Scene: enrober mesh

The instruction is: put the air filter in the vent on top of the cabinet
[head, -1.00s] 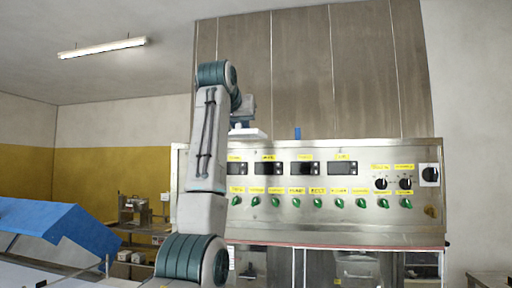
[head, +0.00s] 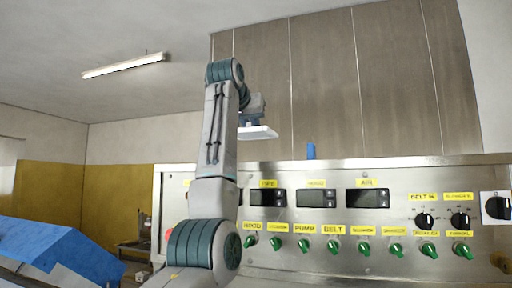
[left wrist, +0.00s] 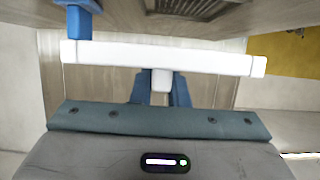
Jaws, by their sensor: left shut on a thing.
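The air filter is a flat white slab (head: 258,132) held up at the end of my raised left arm, above the cabinet's front panel in the head view. In the left wrist view the filter (left wrist: 155,57) spans most of the picture as a long white bar. My left gripper (left wrist: 161,88) has its blue fingers shut on a short white tab of the filter. The cabinet (head: 390,172) is steel, with displays and green knobs. A dark slatted vent (left wrist: 195,8) shows partly at the top edge of the left wrist view, beyond the filter. My right gripper is out of view.
A small blue upright piece (head: 310,151) stands at the cabinet's top edge, right of the filter; a blue post (left wrist: 78,20) shows beside the filter in the left wrist view. Tall brown panels (head: 350,90) rise behind. A blue sloped object (head: 60,245) lies lower left.

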